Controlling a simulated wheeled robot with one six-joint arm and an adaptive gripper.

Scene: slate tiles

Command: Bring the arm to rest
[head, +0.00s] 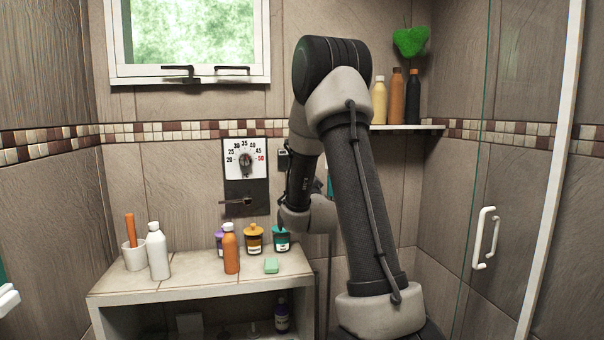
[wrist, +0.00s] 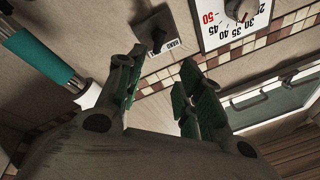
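My arm rises in the right middle of the head view and bends at a dark elbow, with the forearm running down behind the upper arm. The wrist end hangs above the right end of the tiled bench (head: 190,281), near the wall. In the head view the fingers of my gripper cannot be made out. In the wrist view my gripper (wrist: 158,88) has its two green-padded fingers spread apart, with nothing visible between them. A temperature dial plate (head: 246,172) is on the wall left of the arm; it also shows in the wrist view (wrist: 228,22), beside a small dark switch (wrist: 153,32).
The bench carries a white bottle (head: 158,252), an orange bottle (head: 231,250), several small jars, a green soap bar (head: 271,265) and a cup (head: 134,256). A corner shelf (head: 408,128) holds bottles behind the arm. A glass door with a white handle (head: 486,238) stands at right.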

